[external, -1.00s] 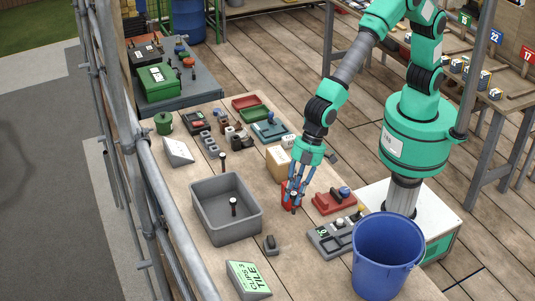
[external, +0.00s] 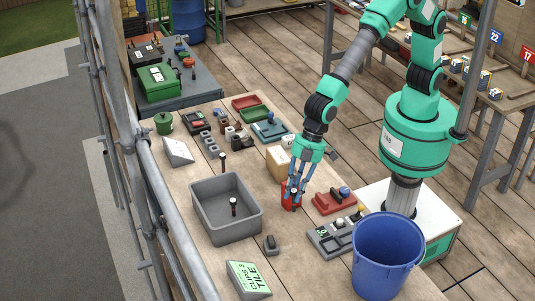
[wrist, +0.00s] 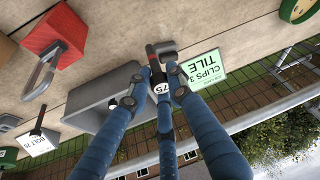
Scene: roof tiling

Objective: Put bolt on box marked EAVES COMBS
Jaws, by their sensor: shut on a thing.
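My gripper (external: 293,202) is shut on a dark bolt (wrist: 154,64) with a white end marked 75, which shows between the blue fingers in the wrist view. In the external view it is just above the table, in front of a red block (external: 287,188). I cannot read EAVES COMBS on anything here. A plain cardboard-coloured box (external: 278,163) stands behind the gripper, its marking not legible. A further bolt (external: 233,206) stands in the grey bin (external: 204,220).
A green TILE CLIPS sign (external: 249,279) and a small grey block (external: 270,245) are near the front. A red base (external: 333,204), a grey tray (external: 326,240) and a blue bucket (external: 387,258) are at right. Several small parts fill the far table; bare wood lies left of the gripper.

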